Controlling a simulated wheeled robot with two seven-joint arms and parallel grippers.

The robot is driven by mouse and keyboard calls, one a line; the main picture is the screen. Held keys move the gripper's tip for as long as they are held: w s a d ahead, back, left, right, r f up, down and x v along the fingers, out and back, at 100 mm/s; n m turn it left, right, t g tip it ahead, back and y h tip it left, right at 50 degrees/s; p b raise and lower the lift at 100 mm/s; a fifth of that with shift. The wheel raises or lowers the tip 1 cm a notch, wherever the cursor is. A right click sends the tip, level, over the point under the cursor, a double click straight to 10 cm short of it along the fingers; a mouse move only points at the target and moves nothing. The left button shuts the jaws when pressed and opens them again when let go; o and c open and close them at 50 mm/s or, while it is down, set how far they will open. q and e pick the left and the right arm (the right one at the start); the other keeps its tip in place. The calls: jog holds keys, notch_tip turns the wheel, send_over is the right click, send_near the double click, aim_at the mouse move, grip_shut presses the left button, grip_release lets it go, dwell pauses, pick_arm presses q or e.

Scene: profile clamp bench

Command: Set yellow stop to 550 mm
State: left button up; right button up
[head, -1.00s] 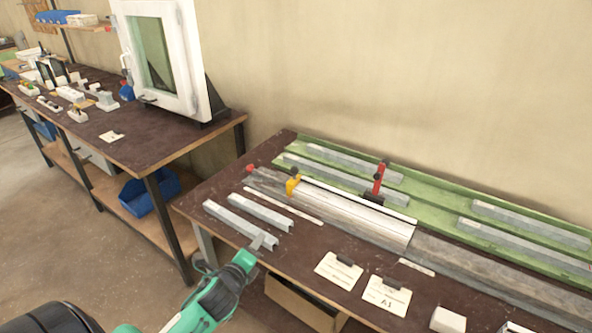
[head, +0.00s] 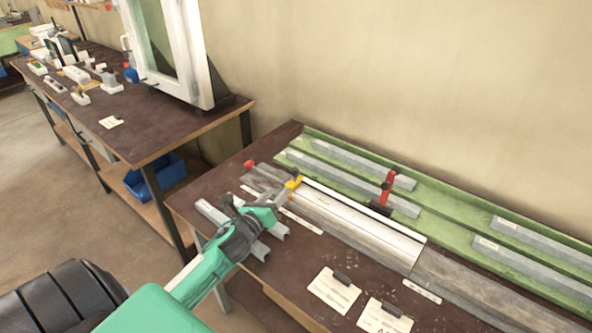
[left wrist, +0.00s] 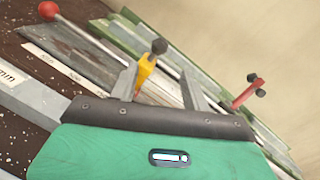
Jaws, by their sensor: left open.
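In the left wrist view the stop appears between the two fingers (left wrist: 160,84), nearer the left one. I cannot tell whether a finger touches it. Scale numbers are not readable.
A red clamp (head: 387,188) stands farther right behind the rail. A red ball knob (head: 249,164) is at the rail's left end. Grey profiles lie on the green rack (head: 450,222) behind. Paper cards (head: 334,291) lie in front. Profile pieces (head: 212,212) lie under my left arm.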

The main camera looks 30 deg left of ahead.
aim_at(292, 175)
pick_arm(q)
jog(key=w, duration=0.3)
jog(key=w+p, duration=0.1)
jog(key=w, duration=0.3)
jog(key=w+p, duration=0.1)
jog(key=w, duration=0.2)
jog(key=shift+w+a, duration=0.3)
jog(key=shift+a, duration=0.1)
jog(key=shift+w, duration=0.5)
pick_arm(e)
notch_tip(292, 175, up, 2)
jog(key=shift+s+r, duration=0.1)
jog(key=shift+r, duration=0.1)
pick_arm(q)
grip_shut()
jog(key=shift+a, duration=0.15)
